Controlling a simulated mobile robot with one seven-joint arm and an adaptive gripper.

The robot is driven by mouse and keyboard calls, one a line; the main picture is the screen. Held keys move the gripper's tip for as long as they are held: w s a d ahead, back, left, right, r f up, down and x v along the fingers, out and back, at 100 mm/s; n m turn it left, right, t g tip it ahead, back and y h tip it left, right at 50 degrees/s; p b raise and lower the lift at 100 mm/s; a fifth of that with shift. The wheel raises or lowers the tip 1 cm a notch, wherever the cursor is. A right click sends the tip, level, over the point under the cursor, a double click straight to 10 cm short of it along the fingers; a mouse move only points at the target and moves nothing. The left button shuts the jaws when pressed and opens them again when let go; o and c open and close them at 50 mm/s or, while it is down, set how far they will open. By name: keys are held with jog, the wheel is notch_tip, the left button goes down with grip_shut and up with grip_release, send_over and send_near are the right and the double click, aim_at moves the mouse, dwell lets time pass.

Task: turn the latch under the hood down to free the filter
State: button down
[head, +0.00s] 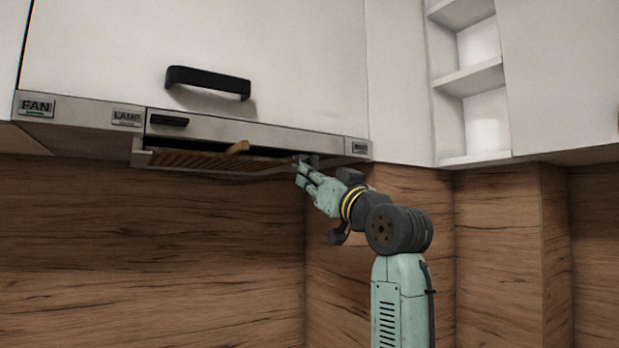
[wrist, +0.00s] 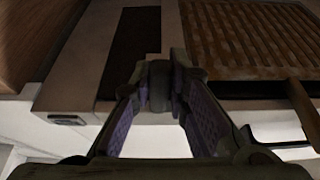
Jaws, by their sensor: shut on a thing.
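The range hood (head: 270,133) runs under the white cabinet. Its slatted brown filter (head: 205,160) lies along the underside and also shows in the wrist view (wrist: 260,38). A tan handle (head: 238,147) sticks out at the filter's front edge; it also shows in the wrist view (wrist: 303,112). The dark latch (wrist: 159,88) is beside the filter, between my fingertips, and the fingers partly cover it. My gripper (head: 301,168) is up against the hood's underside near its right end, shut on the latch. The latch's exact angle is hard to tell.
A black cabinet handle (head: 208,82) is above the hood. FAN (head: 37,106) and LAMP (head: 126,117) labels mark the hood front. Open shelves (head: 468,80) stand at right. The space below the hood, before the wood splashback (head: 150,250), is clear.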

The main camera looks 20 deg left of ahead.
jog(key=shift+w+d+n, duration=0.15)
jog(key=shift+n, duration=0.15)
jog(key=c, duration=1.6)
grip_release()
jog(key=shift+o, duration=0.2)
jog(key=v, duration=1.2)
jog(key=shift+f, duration=0.1)
